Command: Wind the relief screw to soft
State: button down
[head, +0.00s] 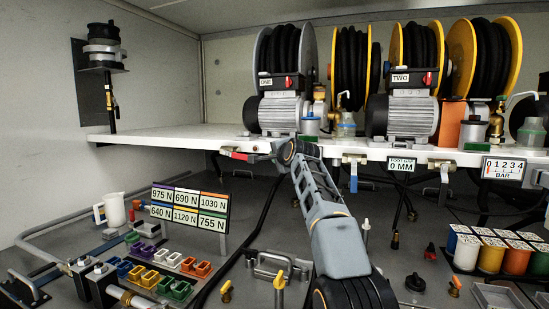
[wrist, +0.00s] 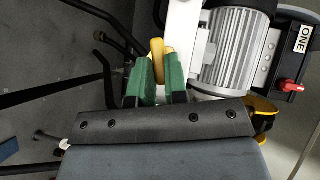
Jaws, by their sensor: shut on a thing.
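In the wrist view my gripper (wrist: 157,72) has its two green pads closed on a yellow rounded piece (wrist: 157,52), which stands up between them. I cannot tell whether this piece is the relief screw; no label names it. The motor marked ONE also shows in the wrist view (wrist: 228,55), close to the right of the pads.
The white shelf (head: 160,138) carries another motor marked TWO (head: 407,114) and several hose reels. A BAR scale (head: 502,168) and a 0 MM sign (head: 401,165) hang on its front. Dark hoses hang below. Coloured bins (head: 180,287) and cans (head: 490,253) stand on the lower bench.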

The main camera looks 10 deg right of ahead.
jog(key=shift+n+g, duration=0.4)
jog(key=shift+n, duration=0.1)
jog(key=c, duration=1.1)
grip_release()
jog(key=shift+o, duration=0.2)
jog(key=b+v, duration=0.4)
jog(key=v, duration=0.4)
jog(key=shift+a+r, duration=0.1)
jog(key=shift+r, duration=0.05)
